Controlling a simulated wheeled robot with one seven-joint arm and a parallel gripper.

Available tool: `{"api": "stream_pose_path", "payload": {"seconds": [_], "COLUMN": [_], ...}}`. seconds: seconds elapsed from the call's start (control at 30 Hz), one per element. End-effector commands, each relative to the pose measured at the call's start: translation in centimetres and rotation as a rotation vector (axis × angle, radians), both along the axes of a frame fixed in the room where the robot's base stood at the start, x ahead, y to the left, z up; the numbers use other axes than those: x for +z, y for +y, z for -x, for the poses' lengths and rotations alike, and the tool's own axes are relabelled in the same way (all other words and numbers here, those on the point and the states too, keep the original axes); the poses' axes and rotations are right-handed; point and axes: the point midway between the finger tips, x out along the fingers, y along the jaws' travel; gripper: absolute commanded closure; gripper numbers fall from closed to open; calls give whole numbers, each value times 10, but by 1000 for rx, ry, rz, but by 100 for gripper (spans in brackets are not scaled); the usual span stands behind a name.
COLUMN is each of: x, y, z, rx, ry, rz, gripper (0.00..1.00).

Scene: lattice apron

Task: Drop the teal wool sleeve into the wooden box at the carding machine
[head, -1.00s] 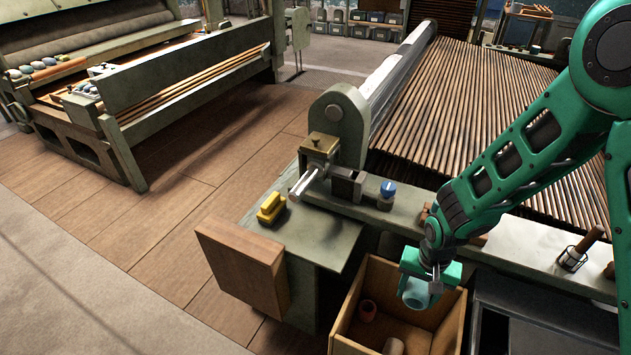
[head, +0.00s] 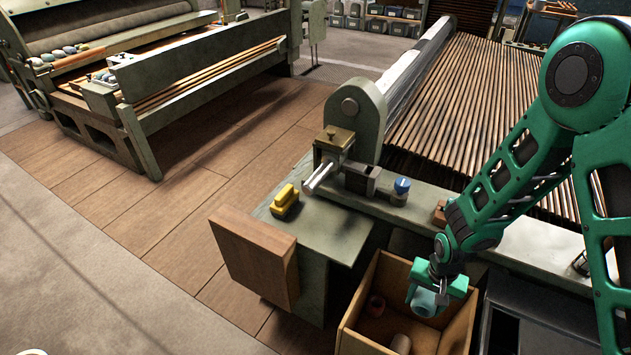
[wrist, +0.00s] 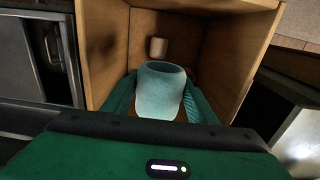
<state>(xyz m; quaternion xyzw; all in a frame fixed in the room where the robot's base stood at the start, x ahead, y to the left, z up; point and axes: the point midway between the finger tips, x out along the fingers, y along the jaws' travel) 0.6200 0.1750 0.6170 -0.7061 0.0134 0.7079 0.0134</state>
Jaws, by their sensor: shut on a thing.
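The teal wool sleeve (head: 424,300) is a short pale-teal tube. My gripper (head: 438,296) is shut on it and holds it over the open top of the wooden box (head: 376,275). In the wrist view the teal wool sleeve (wrist: 160,92) sits between the two green fingers, with the box wall (wrist: 102,45) around it. A pale sleeve (wrist: 158,47) shows beyond my gripper in the wrist view. Part of the box floor is hidden by my gripper.
A dark metal cabinet (head: 520,315) stands close on the box's right. Wooden floor is free at left.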

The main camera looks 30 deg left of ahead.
Motion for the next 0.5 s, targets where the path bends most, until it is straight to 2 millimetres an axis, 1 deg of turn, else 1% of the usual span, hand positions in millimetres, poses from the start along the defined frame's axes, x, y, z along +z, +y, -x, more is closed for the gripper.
{"api": "stream_pose_path", "payload": {"seconds": [0.03, 0.07, 0.1, 0.13, 0.4, 0.5], "x": [0, 0, 0, 0, 1, 4], "y": [0, 0, 0, 0, 0, 0], "z": [0, 0, 0, 0, 0, -1], "rx": [0, 0, 0, 0, 0, 0], "ry": [0, 0, 0, 0, 0, -1], "rz": [0, 0, 0, 0, 0, -1], "gripper": [45, 38, 29, 26, 26, 26]}}
